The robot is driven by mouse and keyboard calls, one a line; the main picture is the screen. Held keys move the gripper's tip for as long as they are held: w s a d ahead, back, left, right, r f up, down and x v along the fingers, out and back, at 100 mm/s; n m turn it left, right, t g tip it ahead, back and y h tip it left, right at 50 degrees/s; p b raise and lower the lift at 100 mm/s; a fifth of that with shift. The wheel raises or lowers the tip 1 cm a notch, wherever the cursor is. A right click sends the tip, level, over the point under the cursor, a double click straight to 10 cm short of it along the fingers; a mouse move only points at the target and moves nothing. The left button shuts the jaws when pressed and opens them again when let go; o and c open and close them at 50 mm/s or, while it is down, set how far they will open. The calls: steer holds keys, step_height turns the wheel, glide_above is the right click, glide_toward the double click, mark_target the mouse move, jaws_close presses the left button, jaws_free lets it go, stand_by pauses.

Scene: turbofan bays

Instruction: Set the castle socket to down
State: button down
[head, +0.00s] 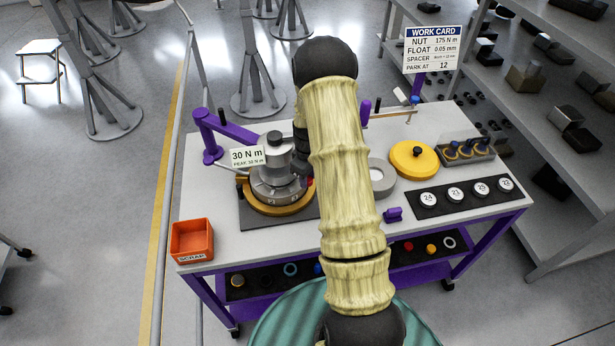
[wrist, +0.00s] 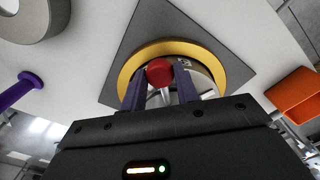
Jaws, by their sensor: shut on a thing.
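The steel stepped cylinder that looks like the castle socket (head: 275,178) stands within a yellow ring (head: 278,210) on a dark square plate (head: 247,218). The ring also shows in the wrist view (wrist: 127,72). A red ball knob (wrist: 159,71) on a thin silver rod shows in front of the steel part. My gripper (wrist: 160,80) has its two purple fingers on either side of this knob and is shut on it. In the head view my arm hides most of the gripper, and only a sliver of red shows. The socket's lower edge is partly hidden.
A purple arm (head: 228,128) reaches over the socket's top, beside a "30 N m" sign (head: 247,157). An orange scrap bin (head: 192,241) stands at the front left. A grey ring (head: 382,176), yellow disc (head: 414,160) and dark strip of numbered discs (head: 468,193) lie right of my arm.

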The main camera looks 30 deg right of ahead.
steer(key=shift+s+f, duration=0.2)
steer(key=c, duration=1.4)
jaws_free()
steer(key=o, duration=0.3)
steer(key=shift+w+f, duration=0.1)
steer(key=shift+w, duration=0.1)
steer(key=shift+o, duration=0.2)
steer(key=shift+r, duration=0.2)
step_height(320, 180, up, 17)
steer(key=b, duration=0.4)
